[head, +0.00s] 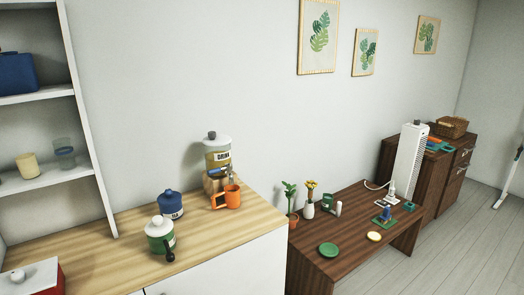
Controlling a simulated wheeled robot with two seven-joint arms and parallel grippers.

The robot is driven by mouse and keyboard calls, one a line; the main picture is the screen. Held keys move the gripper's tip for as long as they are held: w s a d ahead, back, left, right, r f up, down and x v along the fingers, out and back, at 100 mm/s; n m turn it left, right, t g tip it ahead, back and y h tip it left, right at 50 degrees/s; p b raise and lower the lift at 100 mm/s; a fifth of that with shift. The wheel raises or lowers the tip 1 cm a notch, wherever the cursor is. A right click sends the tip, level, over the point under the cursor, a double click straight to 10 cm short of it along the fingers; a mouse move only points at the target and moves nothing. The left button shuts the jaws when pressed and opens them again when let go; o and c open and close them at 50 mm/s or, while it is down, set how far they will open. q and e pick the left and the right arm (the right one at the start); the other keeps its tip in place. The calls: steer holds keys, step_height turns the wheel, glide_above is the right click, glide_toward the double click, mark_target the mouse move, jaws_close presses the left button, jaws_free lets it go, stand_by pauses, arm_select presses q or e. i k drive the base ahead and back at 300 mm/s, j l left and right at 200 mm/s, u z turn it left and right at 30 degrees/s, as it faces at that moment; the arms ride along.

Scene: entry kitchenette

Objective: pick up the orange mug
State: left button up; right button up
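The orange mug (232,196) stands upright on the light wooden counter (205,247), near its back right part. Its handle points to the left. It stands just in front of a drink dispenser (217,154) on a wooden stand, close to the tap; I cannot tell whether they touch. Neither of my grippers is in view.
A red box (32,278) is at the front left. A lower dark table (337,265) with plants adjoins at right.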

mark_target(226, 199)
steer(key=i+l+u, duration=0.2)
steer(key=i+l, duration=1.1)
steer(key=l, duration=0.15)
